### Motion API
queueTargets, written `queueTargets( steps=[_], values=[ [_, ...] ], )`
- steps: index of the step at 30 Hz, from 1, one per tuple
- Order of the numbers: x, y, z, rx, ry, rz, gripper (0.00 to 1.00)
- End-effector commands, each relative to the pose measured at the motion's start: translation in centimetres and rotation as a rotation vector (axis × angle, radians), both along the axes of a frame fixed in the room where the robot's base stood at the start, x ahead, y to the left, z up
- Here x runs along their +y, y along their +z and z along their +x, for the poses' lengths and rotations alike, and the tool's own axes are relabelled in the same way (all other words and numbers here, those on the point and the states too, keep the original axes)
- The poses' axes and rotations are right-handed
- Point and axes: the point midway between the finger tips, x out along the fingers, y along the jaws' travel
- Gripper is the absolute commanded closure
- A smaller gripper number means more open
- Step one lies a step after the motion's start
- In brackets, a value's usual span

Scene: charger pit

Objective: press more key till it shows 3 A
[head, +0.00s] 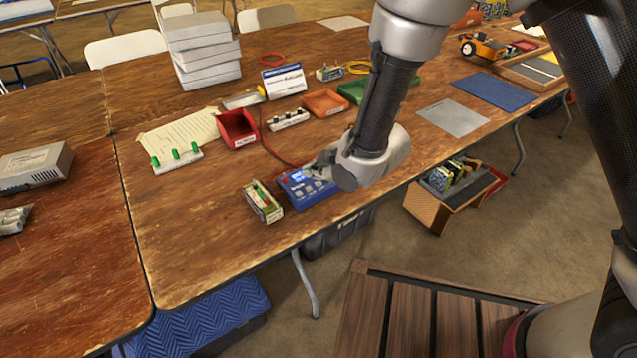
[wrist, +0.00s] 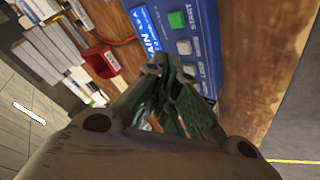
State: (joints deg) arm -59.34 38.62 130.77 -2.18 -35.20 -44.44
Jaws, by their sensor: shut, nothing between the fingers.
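The blue charger (head: 306,190) sits near the table's front edge, with a small lit display (head: 299,176) on its top. In the wrist view the charger's face (wrist: 207,15) shows a green key (wrist: 177,19) beside the word START and grey keys (wrist: 184,47) in a row with it. My gripper (wrist: 156,66) is shut and empty, its fingertips over or beside the lower keys. I cannot tell whether the tips touch a key. In the head view my wrist covers the charger's right part. The display's figures are too small to read.
A battery pack (head: 263,202) stands just left of the charger. A red bin (head: 237,128) and a white rack (head: 289,119) stand behind, with a red cable (head: 277,152) running to the charger. An orange tray (head: 325,103) lies farther back. The table's front left is clear.

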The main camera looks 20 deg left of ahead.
Motion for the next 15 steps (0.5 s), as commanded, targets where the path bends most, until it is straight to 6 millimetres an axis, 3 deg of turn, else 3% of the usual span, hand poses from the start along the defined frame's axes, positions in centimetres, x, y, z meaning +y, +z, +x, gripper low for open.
queueTargets(
  steps=[15],
  values=[
    [0.0, 4.6, 0.0, -0.001, 0.000, 0.001, 1.00]
  ],
)
